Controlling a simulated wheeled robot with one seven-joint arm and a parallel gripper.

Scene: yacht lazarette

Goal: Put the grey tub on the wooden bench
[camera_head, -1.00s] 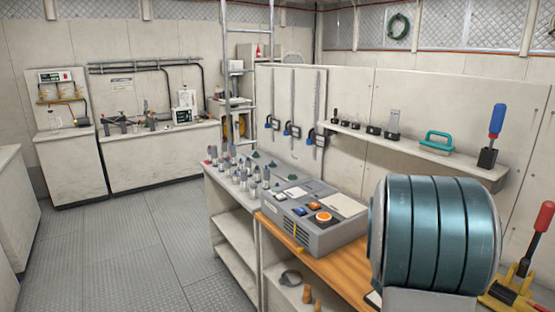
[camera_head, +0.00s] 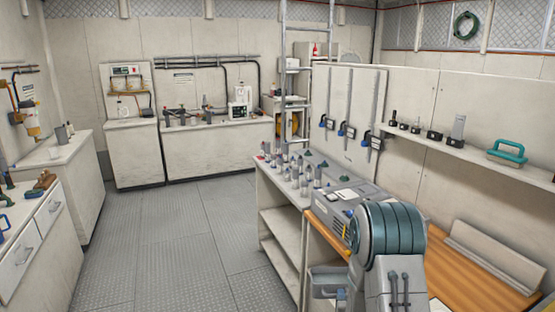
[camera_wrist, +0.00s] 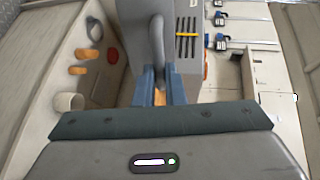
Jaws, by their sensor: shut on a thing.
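The grey tub (camera_head: 327,283) is in the head view, low beside my arm and in front of the bench's near edge. In the wrist view a grey part of the tub (camera_wrist: 135,45) rises between and beyond my blue fingers. My gripper (camera_wrist: 160,84) is shut on the tub. The fingers are hidden behind my arm in the head view. The wooden bench (camera_head: 470,264) has an orange-brown top, with bare wood to the right of my arm. The tub's inside is not clear to see.
A grey console (camera_head: 338,198) stands on the bench's left end. Several small bottles (camera_head: 305,172) crowd the adjoining white counter. A pale angled panel (camera_head: 495,255) stands at the bench's back right. The wall shelf (camera_head: 470,155) overhangs. Open floor (camera_head: 190,240) lies to the left.

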